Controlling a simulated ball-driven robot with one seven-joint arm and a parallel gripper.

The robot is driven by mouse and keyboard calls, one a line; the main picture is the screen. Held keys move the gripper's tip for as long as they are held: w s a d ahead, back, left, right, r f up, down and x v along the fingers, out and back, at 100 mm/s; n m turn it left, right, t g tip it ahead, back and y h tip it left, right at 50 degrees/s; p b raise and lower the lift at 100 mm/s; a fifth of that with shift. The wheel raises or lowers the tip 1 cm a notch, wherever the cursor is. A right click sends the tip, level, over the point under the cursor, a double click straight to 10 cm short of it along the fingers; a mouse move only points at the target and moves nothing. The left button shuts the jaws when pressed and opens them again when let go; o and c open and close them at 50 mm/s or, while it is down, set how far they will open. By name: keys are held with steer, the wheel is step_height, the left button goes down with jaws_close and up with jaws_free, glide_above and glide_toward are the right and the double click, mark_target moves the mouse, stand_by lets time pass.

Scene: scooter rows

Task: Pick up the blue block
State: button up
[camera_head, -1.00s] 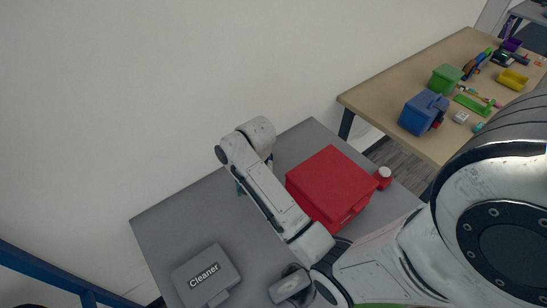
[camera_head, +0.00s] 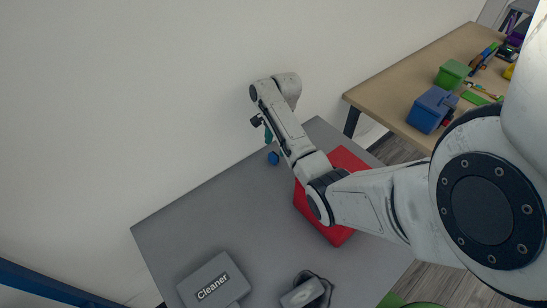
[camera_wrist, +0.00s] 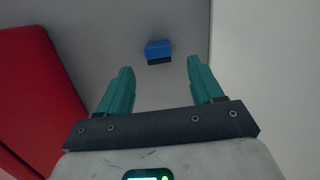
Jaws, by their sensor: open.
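The blue block (camera_head: 273,158) sits on the grey table (camera_head: 220,205) near its back edge, to the left of the red box. In the wrist view the blue block (camera_wrist: 158,50) lies ahead of my gripper (camera_wrist: 160,80), roughly between the lines of its two fingers and beyond their tips. My gripper (camera_head: 267,134) has teal fingers that are spread apart with nothing between them. In the head view it hangs above the back edge of the table, close to the block and apart from it.
The red box (camera_head: 345,160) stands right of the block, partly hidden by my arm; it also shows at left in the wrist view (camera_wrist: 35,85). A grey Cleaner box (camera_head: 212,285) is at the front left. A white wall (camera_wrist: 265,80) is close behind.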

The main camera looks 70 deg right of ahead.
mark_target(274, 154)
steer(key=shift+w+a+f+p, duration=0.1)
steer(key=shift+a+f+p, duration=0.1)
steer(key=shift+f, duration=0.65)
steer(key=shift+w+a+f+p, duration=0.1)
steer(key=shift+a+f, duration=0.15)
steer(key=shift+f, duration=0.55)
steer(key=shift+w+a+f+p, duration=0.1)
steer(key=shift+a+f, duration=0.1)
steer(key=shift+f, duration=0.65)
steer(key=c, duration=1.1)
